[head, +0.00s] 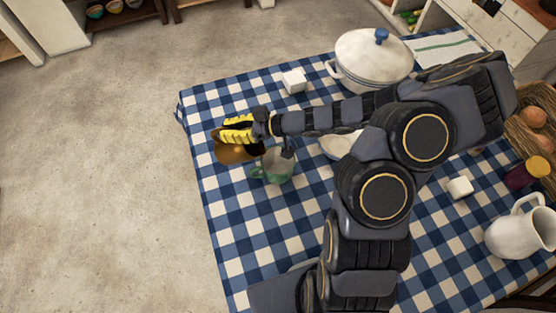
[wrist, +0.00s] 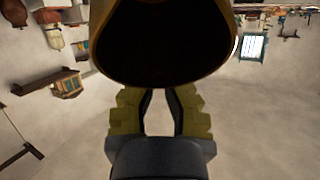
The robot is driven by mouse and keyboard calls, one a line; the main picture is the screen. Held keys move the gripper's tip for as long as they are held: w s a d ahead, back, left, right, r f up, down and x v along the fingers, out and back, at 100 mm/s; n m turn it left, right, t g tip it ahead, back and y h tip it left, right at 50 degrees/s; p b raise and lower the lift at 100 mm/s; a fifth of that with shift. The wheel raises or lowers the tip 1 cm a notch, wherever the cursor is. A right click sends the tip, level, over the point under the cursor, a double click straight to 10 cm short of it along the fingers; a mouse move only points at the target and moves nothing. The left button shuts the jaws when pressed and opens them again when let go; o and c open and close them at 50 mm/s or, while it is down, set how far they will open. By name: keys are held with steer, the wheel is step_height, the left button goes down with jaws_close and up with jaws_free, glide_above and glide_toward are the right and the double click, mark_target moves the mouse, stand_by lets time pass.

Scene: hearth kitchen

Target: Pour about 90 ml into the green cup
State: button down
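The green cup (head: 278,165) stands upright on the checked tablecloth, its handle to the left; what is inside it is unclear. My gripper (head: 239,130), with yellow fingers, is up and left of the cup in the head view. It is shut on a golden-brown vessel (head: 232,153), which appears tilted beside the cup near the table's left edge. In the wrist view the vessel (wrist: 230,55) shows a wide dark mouth just beyond the fingers (wrist: 160,95). The grip contact is partly hidden behind its rim. No stream of liquid is visible.
A lidded white pot (head: 372,65) and a white cube (head: 294,81) stand at the back. A pale bowl (head: 337,147) is partly behind my arm. The near-left cloth is clear.

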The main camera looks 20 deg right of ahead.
mark_target(221, 141)
steer(key=shift+w+a+f+g+h, duration=0.25)
steer(key=shift+a+f+g+h, duration=0.25)
steer(key=shift+f, duration=0.3)
steer(key=shift+w+a+f+h, duration=0.4)
steer(key=shift+a+f+h, duration=0.2)
steer(key=shift+h, duration=0.2)
steer(key=shift+f, duration=0.1)
steer(key=shift+g, duration=0.3)
steer(key=shift+w+a+f+m+g+h+b, duration=0.15)
steer(key=shift+w+a+f+g+h+b, duration=0.3)
steer(key=shift+a+f+h, duration=0.45)
steer(key=shift+w+a+f+m+g+h+b, duration=0.1)
steer(key=shift+w+a+f+g+h+b, duration=0.1)
steer(key=shift+w+a+f+g+h, duration=0.7)
steer(key=shift+w+a+f+m+g+h+b, duration=0.15)
steer(key=shift+w+a+f+g+h+b, duration=0.3)
steer(key=shift+a+h, duration=0.75)
